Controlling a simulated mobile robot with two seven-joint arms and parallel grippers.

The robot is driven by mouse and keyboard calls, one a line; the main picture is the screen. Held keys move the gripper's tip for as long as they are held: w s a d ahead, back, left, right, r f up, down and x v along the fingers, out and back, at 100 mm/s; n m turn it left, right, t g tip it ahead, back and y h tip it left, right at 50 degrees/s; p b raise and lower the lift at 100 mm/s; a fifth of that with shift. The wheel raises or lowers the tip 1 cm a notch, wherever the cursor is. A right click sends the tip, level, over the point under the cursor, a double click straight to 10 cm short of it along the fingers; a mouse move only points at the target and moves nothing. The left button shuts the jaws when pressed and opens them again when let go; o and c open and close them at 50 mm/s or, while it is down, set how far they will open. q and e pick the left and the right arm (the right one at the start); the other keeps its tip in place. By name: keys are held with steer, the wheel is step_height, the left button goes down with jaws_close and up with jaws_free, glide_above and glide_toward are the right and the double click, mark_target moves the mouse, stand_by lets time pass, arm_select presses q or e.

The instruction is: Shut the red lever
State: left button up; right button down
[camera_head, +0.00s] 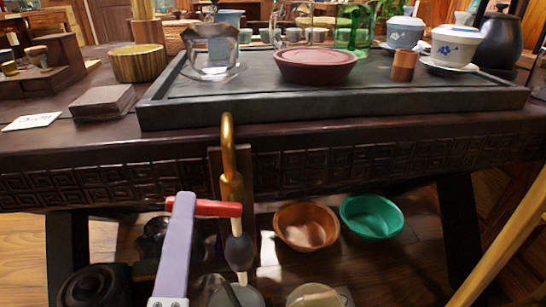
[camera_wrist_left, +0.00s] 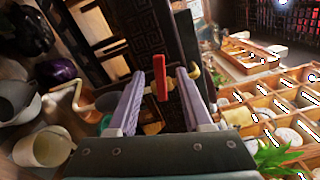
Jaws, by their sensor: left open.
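The red lever (camera_head: 220,208) sticks out to the left from a brass tap (camera_head: 228,160) with a curved spout, in front of the dark table. In the left wrist view the red lever (camera_wrist_left: 160,77) shows between the fingertips, with a brass part just right of it. My left gripper (camera_head: 182,198) has pale lilac fingers, and one covers part of the lever's left end in the head view. In the wrist view the left gripper (camera_wrist_left: 159,76) is open, with its fingers on either side of the lever. I cannot tell whether they touch it. My right gripper is not in view.
The carved table edge (camera_head: 110,170) is just behind the tap. A dark tea tray (camera_head: 400,105) on top holds a red tea cake (camera_head: 315,66) and cups. A copper bowl (camera_head: 306,226) and green bowl (camera_head: 371,216) are low on the right. A compartmented wooden rack (camera_wrist_left: 265,105) shows in the wrist view.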

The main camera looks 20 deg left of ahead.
mark_target(205, 208)
arm_select(q)
steer(key=shift+x, duration=2.2)
jaws_close()
